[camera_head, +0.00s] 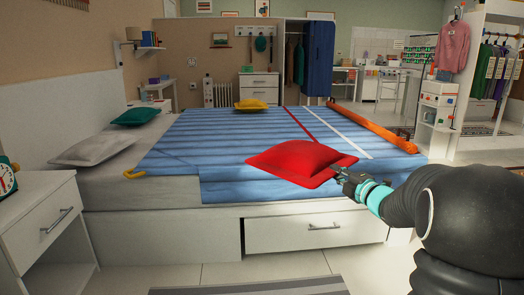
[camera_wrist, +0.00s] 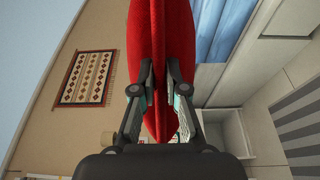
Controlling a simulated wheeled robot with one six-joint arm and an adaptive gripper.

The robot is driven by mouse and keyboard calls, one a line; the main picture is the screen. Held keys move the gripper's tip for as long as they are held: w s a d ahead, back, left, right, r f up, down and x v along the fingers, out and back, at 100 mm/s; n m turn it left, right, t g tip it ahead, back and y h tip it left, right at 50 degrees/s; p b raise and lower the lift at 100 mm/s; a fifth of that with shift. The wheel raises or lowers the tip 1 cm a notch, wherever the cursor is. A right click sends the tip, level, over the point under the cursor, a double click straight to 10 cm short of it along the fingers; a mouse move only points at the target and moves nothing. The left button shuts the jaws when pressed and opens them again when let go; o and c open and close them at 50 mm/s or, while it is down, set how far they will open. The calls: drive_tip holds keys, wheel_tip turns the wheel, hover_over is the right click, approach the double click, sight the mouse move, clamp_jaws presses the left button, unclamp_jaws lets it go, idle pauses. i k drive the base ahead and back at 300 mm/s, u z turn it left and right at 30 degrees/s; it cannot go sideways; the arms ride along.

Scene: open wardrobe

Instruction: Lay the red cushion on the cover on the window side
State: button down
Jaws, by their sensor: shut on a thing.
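The red cushion (camera_head: 297,156) is over the near right part of the blue striped cover (camera_head: 225,145) on the bed. I cannot tell whether it touches the cover. My gripper (camera_head: 343,177) reaches in from the right and is shut on the cushion's near right edge. In the wrist view the cushion (camera_wrist: 160,50) is pinched between both fingers of my gripper (camera_wrist: 160,85), and part of the blue cover (camera_wrist: 218,25) shows beside it. The cover has a red stripe and a white stripe across its right half. No window shows clearly.
A yellow cushion (camera_head: 251,104) lies at the cover's far edge. A green cushion (camera_head: 136,116) and a grey pillow (camera_head: 95,148) lie at the head end. An orange roll (camera_head: 372,127) lies along the right edge. A bedside cabinet (camera_head: 40,215) stands near left. The cover's middle is clear.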

sight(260, 149)
drive_tip(key=i, duration=1.5)
